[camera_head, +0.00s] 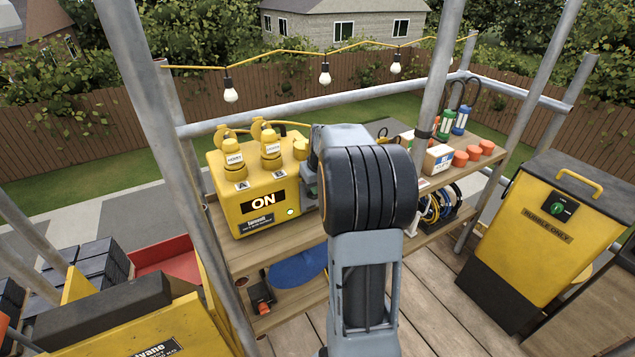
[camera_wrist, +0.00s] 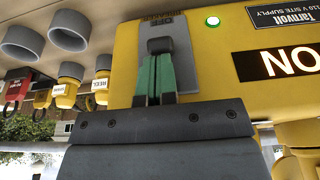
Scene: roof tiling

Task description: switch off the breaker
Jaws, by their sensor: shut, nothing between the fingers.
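The yellow supply box (camera_head: 228,200) stands on a wooden shelf, with a lit "ON" sign (camera_head: 263,201) and a lit indicator lamp (camera_head: 291,211). In the wrist view the box appears upside down, with its lamp (camera_wrist: 213,21) glowing green-white. A grey breaker plate (camera_wrist: 181,60) on the box carries a dark switch lever (camera_wrist: 160,45). My gripper (camera_wrist: 155,80) is shut and empty, its green fingers pointing at the plate just by the lever. I cannot tell whether they touch it. In the head view my arm hides the breaker and the fingertips.
Yellow plugs (camera_head: 270,150) labelled A and B sit on top of the box. The shelf to the right holds orange-capped items (camera_head: 473,153) and coiled cables (camera_head: 440,207). Scaffold poles (camera_head: 165,150) stand close around. A yellow rubble bin (camera_head: 545,230) stands at right.

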